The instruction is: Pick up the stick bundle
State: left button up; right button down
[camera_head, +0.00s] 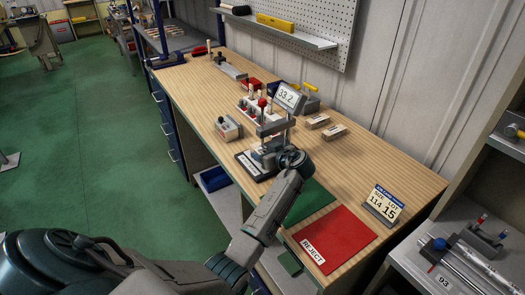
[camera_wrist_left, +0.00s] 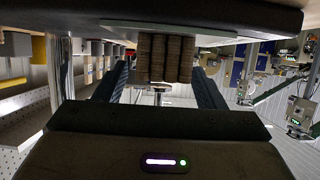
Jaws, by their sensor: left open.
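The stick bundle (camera_wrist_left: 166,58) shows in the left wrist view as several brown sticks side by side, below a pale grey plate (camera_wrist_left: 185,27) in that picture. My left gripper (camera_wrist_left: 158,72) is open, with one dark finger on each side of the bundle's outline. I cannot tell whether the fingers reach around it or stop short of it. My right gripper is not in view.
A display reading 33.2 (camera_head: 289,96) stands just beyond the gripper. A small grey box (camera_head: 228,129) is to its left, and two labelled blocks (camera_head: 318,121) are behind right.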

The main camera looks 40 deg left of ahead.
pick_arm(q)
jog(key=shift+x, duration=1.25)
jog(key=shift+s, duration=0.1)
jog(key=c, duration=1.1)
jog(key=shift+a+r, duration=0.1)
